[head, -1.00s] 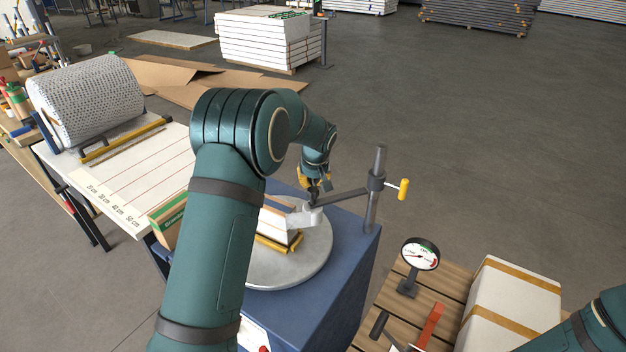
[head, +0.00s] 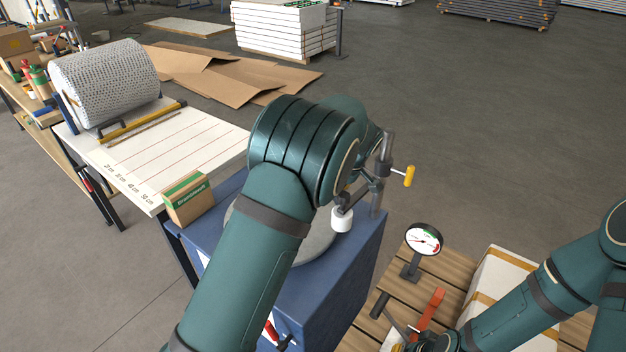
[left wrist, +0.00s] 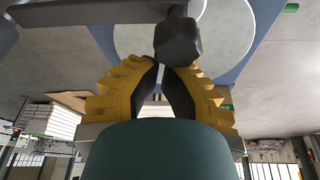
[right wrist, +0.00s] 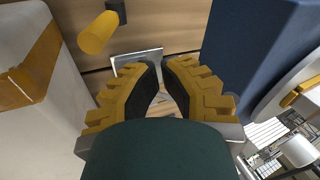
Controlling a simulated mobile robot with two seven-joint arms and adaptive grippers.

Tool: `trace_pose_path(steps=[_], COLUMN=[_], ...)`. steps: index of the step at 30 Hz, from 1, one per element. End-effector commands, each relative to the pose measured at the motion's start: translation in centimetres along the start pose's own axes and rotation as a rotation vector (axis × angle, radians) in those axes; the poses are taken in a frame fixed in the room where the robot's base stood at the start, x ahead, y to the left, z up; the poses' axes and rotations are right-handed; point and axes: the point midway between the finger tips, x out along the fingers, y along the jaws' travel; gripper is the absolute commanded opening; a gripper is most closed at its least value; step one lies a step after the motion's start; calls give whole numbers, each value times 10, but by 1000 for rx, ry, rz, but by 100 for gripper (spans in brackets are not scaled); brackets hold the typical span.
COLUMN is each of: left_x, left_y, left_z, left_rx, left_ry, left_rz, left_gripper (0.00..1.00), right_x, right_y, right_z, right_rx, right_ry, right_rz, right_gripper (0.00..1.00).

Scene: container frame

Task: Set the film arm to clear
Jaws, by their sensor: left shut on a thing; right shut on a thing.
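The film arm (head: 347,199) reaches out from the upright post (head: 376,200), with a white roller (head: 341,219) hanging at its end near the right edge of the round turntable (head: 318,243). In the left wrist view the arm is a grey bar (left wrist: 75,12) with a dark knob (left wrist: 178,38). My left gripper (left wrist: 162,65) is shut on that knob; my own arm hides it in the head view. My right gripper (right wrist: 165,65) is low over the pallet, shut on what looks like a grey metal piece (right wrist: 138,58), partly hidden by the fingers.
The turntable sits on a blue machine base (head: 342,285). A yellow handle (head: 409,176) sticks out from the post clamp. A dial gauge (head: 424,240) and a strapped white box (head: 490,272) stand on the pallet (head: 395,276). A green-and-brown carton (head: 188,199) is at the left.

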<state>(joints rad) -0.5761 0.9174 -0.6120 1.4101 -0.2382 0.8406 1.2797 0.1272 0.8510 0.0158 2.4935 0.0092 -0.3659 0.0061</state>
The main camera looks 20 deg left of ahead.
Motion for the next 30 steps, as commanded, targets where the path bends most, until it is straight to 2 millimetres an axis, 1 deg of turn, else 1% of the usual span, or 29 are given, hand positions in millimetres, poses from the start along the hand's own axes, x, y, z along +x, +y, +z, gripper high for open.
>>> trace_pose_path(steps=[1,4,12,25,28,30], left_x=[-2,-5,-8,-9,-8,-6], left_y=[3,6,9,10,8,6], left_z=[7,15,25,27,24,18], left_rx=[10,15,19,22,21,20], left_ry=[-1,-1,-2,-5,-5,-5], left_rz=[4,6,8,8,8,8], left_gripper=[0,0,0,0,0,0], right_x=[0,1,1,1,1,1], right_y=[0,0,1,0,1,1], right_z=[0,0,0,1,1,1], right_rx=[0,0,0,0,0,0], right_ry=[0,0,-1,-1,-1,-1], right_rz=[0,0,0,0,0,0], right_gripper=[0,0,0,0,0,0])
